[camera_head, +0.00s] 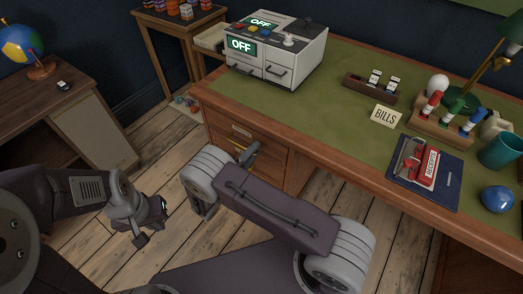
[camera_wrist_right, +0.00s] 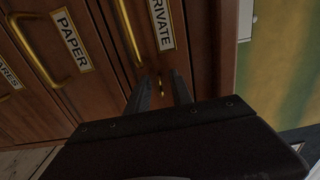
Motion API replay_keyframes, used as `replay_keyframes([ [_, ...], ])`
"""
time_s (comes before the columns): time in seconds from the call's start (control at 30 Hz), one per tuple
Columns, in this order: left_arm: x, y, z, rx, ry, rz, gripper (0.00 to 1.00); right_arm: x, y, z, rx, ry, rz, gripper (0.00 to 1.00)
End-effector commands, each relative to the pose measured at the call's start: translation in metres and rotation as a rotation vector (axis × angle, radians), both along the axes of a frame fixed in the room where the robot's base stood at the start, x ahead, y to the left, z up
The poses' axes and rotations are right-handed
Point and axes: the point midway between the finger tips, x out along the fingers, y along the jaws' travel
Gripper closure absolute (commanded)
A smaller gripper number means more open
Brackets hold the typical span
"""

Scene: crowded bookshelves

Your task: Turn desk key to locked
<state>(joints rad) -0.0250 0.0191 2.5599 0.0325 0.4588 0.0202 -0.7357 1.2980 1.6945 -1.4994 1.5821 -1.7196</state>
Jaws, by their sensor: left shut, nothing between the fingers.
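In the right wrist view, a small brass key (camera_wrist_right: 162,85) shows at the drawer front labelled PRIVATE (camera_wrist_right: 161,24). Its exact turn is too small to tell. My right gripper (camera_wrist_right: 160,92) is open in front of it, with one finger on each side and the key seen in the gap. In the head view my right gripper (camera_head: 250,155) is at the desk's (camera_head: 300,120) drawer side, mostly hidden by my arm, and the key is not visible. My left gripper (camera_head: 152,222) is shut and empty above the wooden floor, left of the desk.
Other drawers carry labels such as PAPER (camera_wrist_right: 70,40). A side desk with a globe (camera_head: 22,45) stands left. Floor between is clear.

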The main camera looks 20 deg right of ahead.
Motion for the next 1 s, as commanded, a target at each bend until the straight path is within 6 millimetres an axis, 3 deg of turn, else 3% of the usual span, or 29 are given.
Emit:
replay_keyframes([
  [0.2,0.0000,0.0001,0.0003,0.000,0.000,0.000,1.00,0.0002,-0.0001,0.0004,0.000,0.000,0.000,0.76],
  [0.3,0.0000,0.0001,0.0003,0.000,0.000,0.000,1.00,0.0001,-0.0002,0.0003,0.000,0.000,-0.001,1.00],
  [0.67,0.0000,0.0000,0.0014,0.000,0.000,0.000,1.00,-0.0001,-0.0004,0.0007,0.014,-0.017,-0.001,1.00],
  [1.0,0.0000,0.0000,0.0079,0.000,0.000,0.000,1.00,-0.0002,-0.0007,0.0012,0.140,-0.179,-0.002,1.00],
])
